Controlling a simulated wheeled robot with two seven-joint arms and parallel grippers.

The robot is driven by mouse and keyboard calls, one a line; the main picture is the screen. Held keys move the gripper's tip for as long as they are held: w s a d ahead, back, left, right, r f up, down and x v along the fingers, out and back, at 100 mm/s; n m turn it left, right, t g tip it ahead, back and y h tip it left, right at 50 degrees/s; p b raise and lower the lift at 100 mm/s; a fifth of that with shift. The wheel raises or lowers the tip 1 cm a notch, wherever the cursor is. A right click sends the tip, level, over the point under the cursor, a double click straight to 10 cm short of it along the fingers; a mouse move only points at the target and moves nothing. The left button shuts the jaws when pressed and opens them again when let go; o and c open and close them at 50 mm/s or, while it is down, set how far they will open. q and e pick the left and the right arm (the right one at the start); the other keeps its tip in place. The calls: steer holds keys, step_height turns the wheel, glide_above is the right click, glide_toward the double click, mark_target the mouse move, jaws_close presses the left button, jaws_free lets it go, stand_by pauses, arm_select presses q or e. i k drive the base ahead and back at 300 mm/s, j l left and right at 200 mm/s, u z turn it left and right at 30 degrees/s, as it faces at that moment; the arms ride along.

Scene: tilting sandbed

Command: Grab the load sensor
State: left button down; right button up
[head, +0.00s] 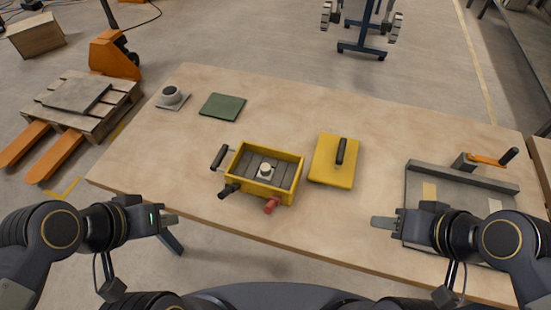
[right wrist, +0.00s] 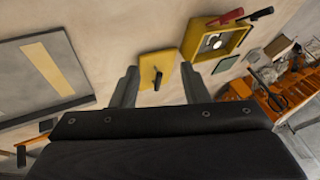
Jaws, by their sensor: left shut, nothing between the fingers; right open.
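A small pale round piece (head: 265,170), which looks like the load sensor, stands inside the yellow box (head: 232,162) in the middle of the table. It also shows as a bright round spot in the right wrist view (right wrist: 213,42). A grey round piece with a dark top (head: 172,95) sits on a square pad at the table's far left; I cannot tell which of the two is the sensor. My left gripper (head: 172,219) is shut and empty, left of the box. My right gripper (head: 380,222) is open and empty, right of the box; its fingers show apart in the right wrist view (right wrist: 158,88).
A yellow lid with a black handle (head: 328,172) lies right of the box. A green plate (head: 222,107) lies behind it. A grey tilting bed (head: 425,172) with an orange-handled crank (head: 488,160) fills the table's right. Black and red handles stick out of the box.

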mark_target(266, 172)
steer(key=i+j, duration=0.1)
steer(key=j, duration=0.9)
steer(key=i+j+z, duration=0.1)
steer(key=j, duration=0.4)
steer(key=i, duration=0.05)
